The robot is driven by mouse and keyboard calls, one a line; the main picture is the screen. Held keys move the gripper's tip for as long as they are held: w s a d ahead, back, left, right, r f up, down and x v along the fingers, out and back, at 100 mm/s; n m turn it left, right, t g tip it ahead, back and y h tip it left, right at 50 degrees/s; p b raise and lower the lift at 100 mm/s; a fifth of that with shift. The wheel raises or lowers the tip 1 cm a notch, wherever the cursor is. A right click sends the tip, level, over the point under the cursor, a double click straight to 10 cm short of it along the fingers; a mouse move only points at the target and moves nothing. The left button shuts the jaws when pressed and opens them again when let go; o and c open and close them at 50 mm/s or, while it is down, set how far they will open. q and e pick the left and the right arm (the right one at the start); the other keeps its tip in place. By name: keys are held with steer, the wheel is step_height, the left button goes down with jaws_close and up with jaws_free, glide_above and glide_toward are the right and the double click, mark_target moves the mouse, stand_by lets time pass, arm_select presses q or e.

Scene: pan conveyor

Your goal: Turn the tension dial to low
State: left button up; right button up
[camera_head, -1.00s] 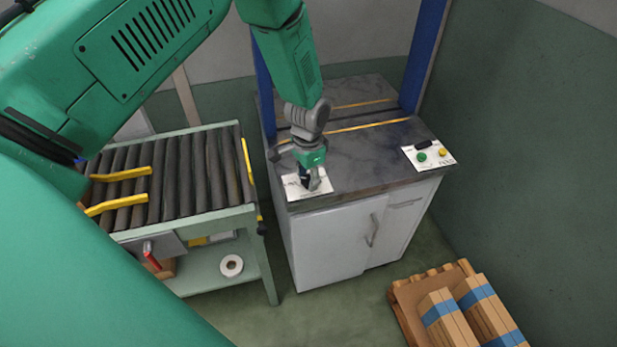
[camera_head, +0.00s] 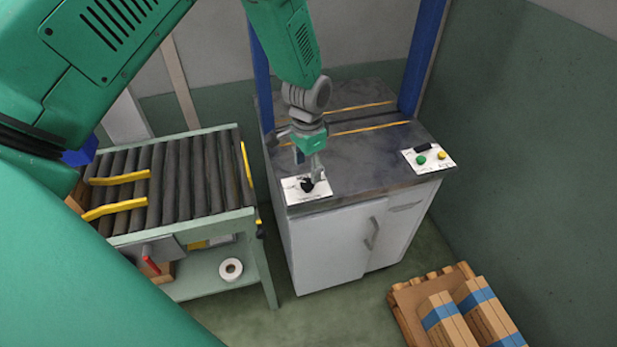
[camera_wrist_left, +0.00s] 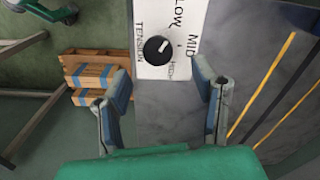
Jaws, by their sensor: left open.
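The tension dial (camera_wrist_left: 157,49) is a round black knob on a white panel (camera_wrist_left: 150,70) marked TENSION, LOW, MID and HIGH. Its small white mark appears to point between LOW and MID in the left wrist view. In the head view the dial (camera_head: 307,186) shows at the front left corner of the dark machine top. My left gripper (camera_head: 311,175) is open and empty just above and behind the dial. In the left wrist view its two fingers (camera_wrist_left: 163,92) stand apart, with the dial beyond them. My right gripper is not in view.
A second white panel (camera_head: 437,165) with a green and a yellow button sits at the machine top's right. A roller conveyor (camera_head: 190,175) with yellow guides stands to the left. Boxes (camera_head: 480,310) lie on a pallet at the lower right.

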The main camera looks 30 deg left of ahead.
mark_target(307, 182)
arm_select(q)
step_height(307, 182, up, 7)
steer(key=shift+f, duration=0.15)
stand_by(0.4)
steer(key=shift+s+f, duration=0.1)
